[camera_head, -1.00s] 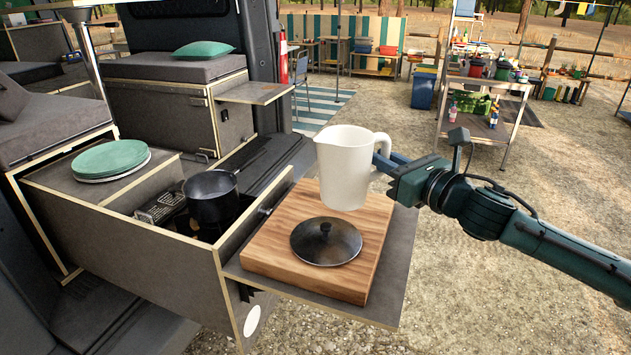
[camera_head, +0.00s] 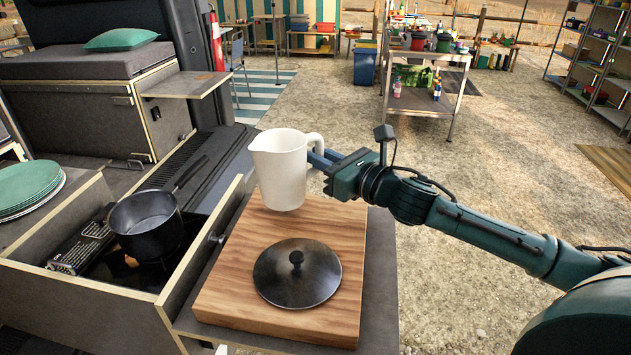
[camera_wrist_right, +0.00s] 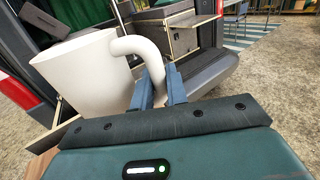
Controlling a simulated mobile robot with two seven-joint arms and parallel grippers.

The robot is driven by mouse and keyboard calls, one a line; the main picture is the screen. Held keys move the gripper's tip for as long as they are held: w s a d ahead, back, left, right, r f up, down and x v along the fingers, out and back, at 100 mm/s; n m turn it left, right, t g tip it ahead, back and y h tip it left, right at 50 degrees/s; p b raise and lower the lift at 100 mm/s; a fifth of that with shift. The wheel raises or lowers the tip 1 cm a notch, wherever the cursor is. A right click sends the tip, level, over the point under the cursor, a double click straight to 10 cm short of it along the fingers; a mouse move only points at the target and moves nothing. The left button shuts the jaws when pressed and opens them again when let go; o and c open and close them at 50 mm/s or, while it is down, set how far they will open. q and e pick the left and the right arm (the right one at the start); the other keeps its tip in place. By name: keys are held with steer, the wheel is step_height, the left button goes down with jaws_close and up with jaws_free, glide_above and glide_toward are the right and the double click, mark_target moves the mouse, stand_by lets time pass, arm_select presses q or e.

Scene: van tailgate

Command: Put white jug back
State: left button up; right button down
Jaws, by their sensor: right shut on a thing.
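The white jug (camera_head: 279,172) is upright at the back of the wooden board (camera_head: 222,287), its spout to the left and its handle to the right. My right gripper (camera_head: 318,160) is shut on the jug's handle. In the right wrist view the blue fingers (camera_wrist_right: 158,88) are around the handle of the jug (camera_wrist_right: 85,75). The jug seems to be held just above the board; whether its base touches the wood I cannot tell. My left gripper is not in view.
A black pot lid (camera_head: 297,274) lies on the front of the board. A black pot (camera_head: 146,224) stands on the stove to the left. Green plates (camera_head: 28,186) are stacked at far left. A metal shelf table (camera_head: 428,85) stands behind on open gravel.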

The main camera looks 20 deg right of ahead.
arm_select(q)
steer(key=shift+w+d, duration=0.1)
arm_select(e)
steer(key=shift+f, duration=2.1)
steer(key=c, duration=1.8)
jaws_free()
steer(key=shift+f+b, duration=0.25)
steer(key=shift+b, duration=0.05)
steer(key=shift+c, duration=0.2)
steer(key=o, duration=0.5)
steer(key=shift+c, duration=0.2)
steer(key=shift+r, duration=0.2)
steer(key=shift+s+d+f, duration=0.15)
steer(key=shift+s+d, duration=0.05)
steer(key=shift+s, duration=0.15)
steer(key=b+v, duration=0.2)
steer(key=v, duration=0.7)
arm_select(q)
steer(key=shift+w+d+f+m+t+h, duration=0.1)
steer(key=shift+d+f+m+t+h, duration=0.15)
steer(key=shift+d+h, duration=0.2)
arm_select(e)
steer(key=shift+v, duration=1.05)
